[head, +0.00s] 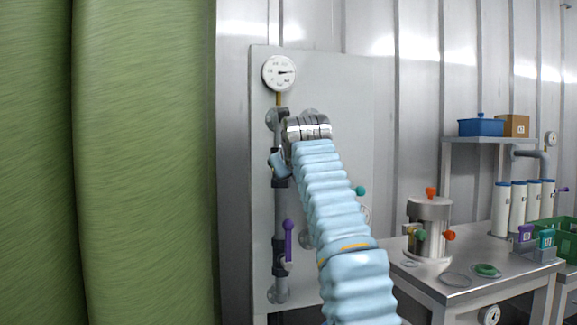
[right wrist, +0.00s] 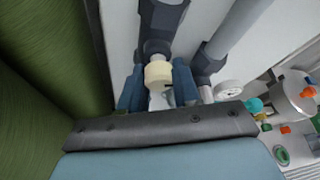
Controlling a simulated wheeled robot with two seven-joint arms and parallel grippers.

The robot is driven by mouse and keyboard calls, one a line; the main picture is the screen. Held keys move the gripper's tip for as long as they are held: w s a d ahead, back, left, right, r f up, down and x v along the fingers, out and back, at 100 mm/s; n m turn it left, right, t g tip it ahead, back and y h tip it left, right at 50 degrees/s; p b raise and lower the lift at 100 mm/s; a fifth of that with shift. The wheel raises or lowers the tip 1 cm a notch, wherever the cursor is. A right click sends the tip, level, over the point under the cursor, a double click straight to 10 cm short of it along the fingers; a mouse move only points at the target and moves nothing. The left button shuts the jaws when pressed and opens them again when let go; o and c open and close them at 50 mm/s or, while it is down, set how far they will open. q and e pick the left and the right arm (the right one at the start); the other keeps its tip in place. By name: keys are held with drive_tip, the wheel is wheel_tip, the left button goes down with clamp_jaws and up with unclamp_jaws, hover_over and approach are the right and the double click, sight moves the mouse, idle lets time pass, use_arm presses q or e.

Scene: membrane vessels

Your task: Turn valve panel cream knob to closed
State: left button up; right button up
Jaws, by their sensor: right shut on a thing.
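The cream knob (right wrist: 158,75) shows in the right wrist view, on a dark valve body between the two blue fingers of my right gripper (right wrist: 158,89). The fingers are shut on the knob, one on each side. In the head view my blue-sleeved right arm reaches up to the grey valve panel (head: 350,90), and its wrist hides the knob. Part of the gripper (head: 279,165) shows there beside the vertical pipe. My left gripper is not in view.
A purple valve handle (head: 289,240) sits lower on the pipe, and a pressure gauge (head: 280,73) above. A green curtain (head: 145,160) hangs close on the left. A steel bench (head: 450,283) with a metal vessel (head: 429,225) and white cylinders stands at the right.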

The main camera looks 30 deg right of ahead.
drive_tip(key=shift+f+m+y, duration=0.2)
drive_tip(key=shift+m+y, duration=0.4)
drive_tip(key=shift+m, duration=0.2)
drive_tip(key=shift+f, duration=0.1)
drive_tip(key=o, duration=1)
drive_tip(key=shift+p, duration=0.3)
drive_tip(key=b+v, duration=0.2)
drive_tip(key=v, duration=1.2)
drive_tip(key=shift+d+b, duration=0.1)
drive_tip(key=shift+b, duration=0.2)
